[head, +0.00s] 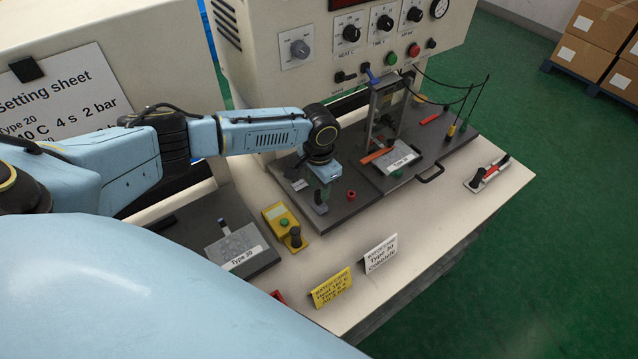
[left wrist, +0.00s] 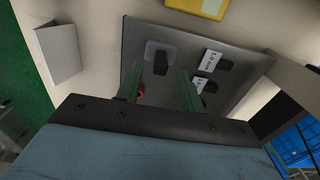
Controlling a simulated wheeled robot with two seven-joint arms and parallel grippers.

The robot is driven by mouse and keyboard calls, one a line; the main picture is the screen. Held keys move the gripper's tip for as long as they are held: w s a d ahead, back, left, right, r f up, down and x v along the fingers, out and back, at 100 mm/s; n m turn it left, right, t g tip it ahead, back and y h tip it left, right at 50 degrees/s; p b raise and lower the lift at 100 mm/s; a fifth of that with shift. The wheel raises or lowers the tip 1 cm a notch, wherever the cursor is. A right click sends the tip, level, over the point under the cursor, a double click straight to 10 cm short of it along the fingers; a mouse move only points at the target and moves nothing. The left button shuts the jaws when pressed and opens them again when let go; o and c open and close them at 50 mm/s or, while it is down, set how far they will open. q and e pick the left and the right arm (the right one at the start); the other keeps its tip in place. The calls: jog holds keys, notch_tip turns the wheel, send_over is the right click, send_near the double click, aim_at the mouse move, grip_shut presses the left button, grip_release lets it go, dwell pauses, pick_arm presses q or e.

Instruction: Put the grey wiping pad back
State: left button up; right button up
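The grey wiping pad (head: 320,208), a small flat block with a dark upright handle, stands on the dark base plate (head: 345,215) below my left gripper. It also shows in the left wrist view (left wrist: 151,49), lying flat just beyond the fingertips. My left gripper (head: 326,190) points down over the plate. Its two green fingers (left wrist: 158,72) are spread apart and hold nothing. In the left wrist view the pad's handle lies in line with the gap between them, clear of both fingers. My right gripper is not in view.
A red knob (head: 351,195) stands right of the pad. Labelled black-handled blocks (left wrist: 212,61) lie near the fingers. A yellow box (head: 279,218) stands left; sign cards (head: 331,288) stand in front. The press frame (head: 385,110) rises behind.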

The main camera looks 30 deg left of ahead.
aim_at(319, 191)
pick_arm(q)
notch_tip(319, 191, up, 3)
jog(key=shift+f+p, duration=0.15)
jog(key=shift+p, duration=0.85)
notch_tip(319, 191, up, 6)
jog(key=shift+r, duration=0.25)
